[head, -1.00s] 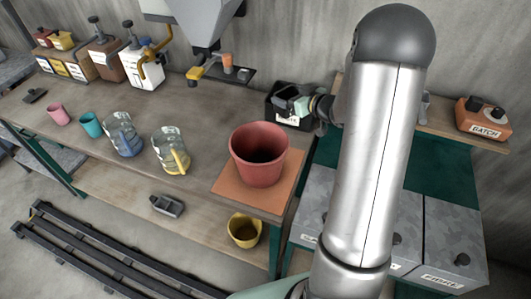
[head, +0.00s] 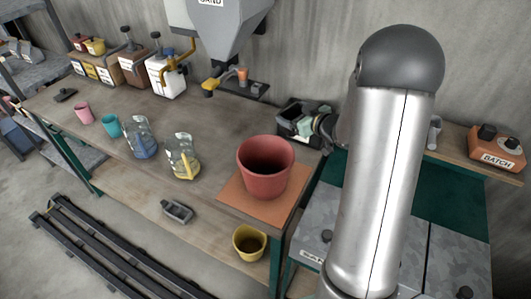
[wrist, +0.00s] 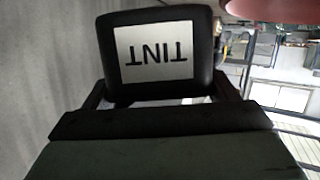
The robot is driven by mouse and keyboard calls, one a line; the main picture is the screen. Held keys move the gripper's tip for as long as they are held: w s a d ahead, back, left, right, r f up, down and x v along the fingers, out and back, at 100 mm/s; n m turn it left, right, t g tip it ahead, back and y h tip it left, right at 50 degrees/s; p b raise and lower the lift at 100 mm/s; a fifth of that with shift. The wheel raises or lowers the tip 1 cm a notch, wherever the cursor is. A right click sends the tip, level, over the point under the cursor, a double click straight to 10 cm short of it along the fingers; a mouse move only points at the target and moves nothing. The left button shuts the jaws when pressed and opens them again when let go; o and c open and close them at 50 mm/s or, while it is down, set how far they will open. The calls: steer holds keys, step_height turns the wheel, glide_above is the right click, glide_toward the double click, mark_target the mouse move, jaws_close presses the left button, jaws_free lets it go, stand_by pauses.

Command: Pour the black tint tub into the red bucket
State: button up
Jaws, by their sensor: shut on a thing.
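The black tint tub (head: 289,119) is at the back right of the bench, behind the red bucket, partly covered by my gripper (head: 312,124). In the wrist view the tub (wrist: 112,40) sits between the fingers of my gripper (wrist: 157,92), its white TINT label upside down in that picture. My gripper is shut on the tub. I cannot tell whether the tub touches the bench. The red bucket (head: 264,181) stands upright on an orange-brown mat (head: 233,192) at the bench's front right. Its dark inside hides any contents. Its red side edges into the wrist view (wrist: 270,8).
A grey hopper (head: 222,28) hangs above a small shelf behind the bucket. Two clear jugs (head: 182,158), a teal cup (head: 111,125) and a pink cup (head: 83,112) stand to the left. A yellow bucket (head: 249,243) is lower in front. An orange BATCH box (head: 496,150) is at right.

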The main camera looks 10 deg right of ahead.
steer(key=shift+s+a+r, duration=0.15)
steer(key=shift+a+r, duration=0.15)
steer(key=shift+r, duration=0.1)
steer(key=shift+s+a+r+n+h, duration=0.2)
steer(key=shift+a+n+h, duration=0.1)
steer(key=shift+a+n, duration=0.2)
steer(key=shift+s+a+n+b, duration=0.1)
steer(key=shift+a+n+b, duration=0.25)
steer(key=shift+b, duration=0.4)
steer(key=shift+s+a+r+n+t+h+b, duration=0.25)
steer(key=shift+a+n+b, duration=0.2)
steer(key=shift+b, duration=0.2)
steer(key=shift+s+a+r+n+t+h+b, duration=0.2)
steer(key=shift+a+n+b, duration=0.25)
steer(key=shift+b, duration=0.2)
steer(key=shift+s+a+r+n+t+h+b, duration=0.15)
steer(key=shift+s+a+r+n+h+b, duration=0.15)
steer(key=shift+a+b, duration=0.3)
steer(key=shift+a, duration=0.15)
steer(key=shift+s+a+f+n+t+b, duration=0.2)
steer(key=shift+n+b, duration=0.25)
steer(key=shift+b, duration=0.4)
steer(key=shift+a+f+n+t+b, duration=0.1)
steer(key=shift+a+f+n+b, duration=0.2)
steer(key=shift+b, duration=0.55)
